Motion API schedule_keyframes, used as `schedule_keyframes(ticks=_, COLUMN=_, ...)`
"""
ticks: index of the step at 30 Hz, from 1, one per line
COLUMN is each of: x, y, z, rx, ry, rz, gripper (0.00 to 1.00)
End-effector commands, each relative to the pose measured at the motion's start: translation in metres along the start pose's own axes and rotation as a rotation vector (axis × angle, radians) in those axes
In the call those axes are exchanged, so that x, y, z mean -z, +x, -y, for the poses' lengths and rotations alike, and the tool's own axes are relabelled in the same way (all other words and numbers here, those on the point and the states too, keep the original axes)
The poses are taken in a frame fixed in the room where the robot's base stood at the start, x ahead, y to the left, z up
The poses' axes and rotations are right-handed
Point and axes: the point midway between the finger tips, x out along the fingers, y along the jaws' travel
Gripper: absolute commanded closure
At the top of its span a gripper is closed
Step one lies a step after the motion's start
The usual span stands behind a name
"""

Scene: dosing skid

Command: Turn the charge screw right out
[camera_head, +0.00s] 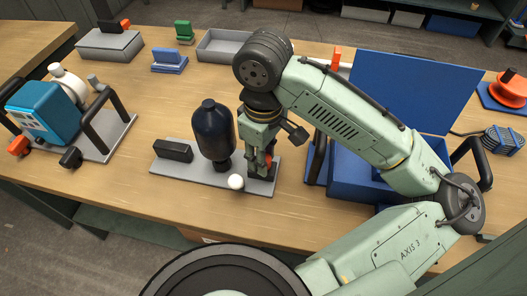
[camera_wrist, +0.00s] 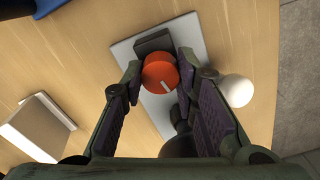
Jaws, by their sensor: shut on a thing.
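The charge screw appears to be the round orange-red knob (camera_wrist: 160,71) with a white line on its face, seen between my fingertips in the wrist view. My gripper (camera_wrist: 161,66) is shut on it, one fingertip on each side. In the head view my gripper (camera_head: 262,170) points down at the right end of a grey base plate (camera_head: 205,176), and only a bit of orange-red shows between the fingers. A dark blue bottle-shaped vessel (camera_head: 212,130) stands on the plate to the left. The screw's thread is hidden.
A white ball (camera_head: 236,182) is close beside my gripper; it also shows in the wrist view (camera_wrist: 236,90). A black block (camera_head: 174,151) is on the plate's left end. A blue open case (camera_head: 360,175) stands close on the right. A teal pump unit (camera_head: 45,110) is far left.

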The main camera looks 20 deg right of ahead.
Motion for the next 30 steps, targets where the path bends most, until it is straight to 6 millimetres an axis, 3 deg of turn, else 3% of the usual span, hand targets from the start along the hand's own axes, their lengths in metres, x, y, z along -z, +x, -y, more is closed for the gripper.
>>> schedule_keyframes(ticks=30, x=-0.0001, y=0.0006, z=0.0009, rx=0.001, ry=-0.963, rz=-0.001, gripper=1.00)
